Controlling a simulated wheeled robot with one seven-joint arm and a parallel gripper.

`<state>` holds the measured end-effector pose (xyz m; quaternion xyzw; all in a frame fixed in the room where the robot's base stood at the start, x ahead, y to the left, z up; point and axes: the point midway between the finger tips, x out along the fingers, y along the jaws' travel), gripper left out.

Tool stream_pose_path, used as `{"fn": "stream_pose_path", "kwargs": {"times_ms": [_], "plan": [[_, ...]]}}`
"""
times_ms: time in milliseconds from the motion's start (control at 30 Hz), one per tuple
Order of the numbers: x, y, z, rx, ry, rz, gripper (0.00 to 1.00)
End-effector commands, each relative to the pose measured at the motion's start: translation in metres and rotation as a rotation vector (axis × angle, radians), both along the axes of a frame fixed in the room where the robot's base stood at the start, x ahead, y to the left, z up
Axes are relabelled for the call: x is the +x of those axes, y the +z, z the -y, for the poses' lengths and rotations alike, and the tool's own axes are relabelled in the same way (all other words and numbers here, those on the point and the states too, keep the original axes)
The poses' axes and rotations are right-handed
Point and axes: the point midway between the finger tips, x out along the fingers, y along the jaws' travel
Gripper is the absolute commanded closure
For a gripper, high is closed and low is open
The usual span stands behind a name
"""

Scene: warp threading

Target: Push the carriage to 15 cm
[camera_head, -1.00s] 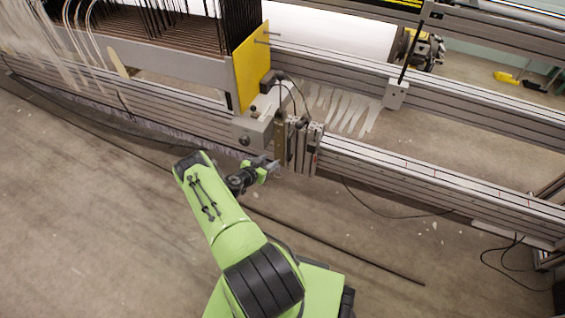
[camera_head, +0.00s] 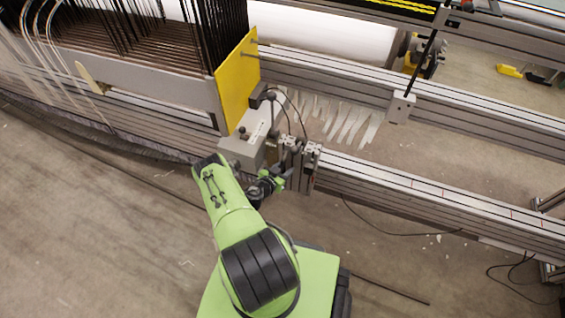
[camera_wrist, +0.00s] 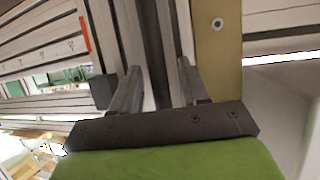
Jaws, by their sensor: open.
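The carriage sits on the front rail, with a grey box (camera_head: 243,150) and upright metal profiles (camera_head: 303,165) at its right side, and cables rising from it. My gripper (camera_head: 279,182) is at the front of these profiles. In the wrist view my gripper (camera_wrist: 158,80) has its two fingers apart, on either side of a dark upright slot in a grey profile. A tan plate (camera_wrist: 217,65) stands just right of the right finger. I cannot tell whether the fingers touch the profile.
The rail (camera_head: 430,190) runs on to the right with small red marks, and looks clear there. A yellow plate (camera_head: 238,85) stands left of the carriage. A cable (camera_head: 400,233) and a dark rod (camera_head: 392,288) lie on the floor.

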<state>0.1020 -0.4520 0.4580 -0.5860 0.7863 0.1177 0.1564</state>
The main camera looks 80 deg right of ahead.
Motion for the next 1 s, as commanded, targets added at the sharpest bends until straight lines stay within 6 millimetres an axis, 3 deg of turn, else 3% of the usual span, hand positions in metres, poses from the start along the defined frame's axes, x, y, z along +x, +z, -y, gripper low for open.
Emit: {"fn": "stream_pose_path", "kwargs": {"times_ms": [167,433,767,1000], "plan": [[0.0,0.0,0.0,0.0,0.0,0.0,0.57],[0.0,0.0,0.0,0.0,-0.001,-0.001,0.99],[-0.003,0.0,0.0,0.001,-0.002,-0.003,1.0],[-0.029,0.002,-0.003,0.003,-0.011,-0.012,1.0]]}}
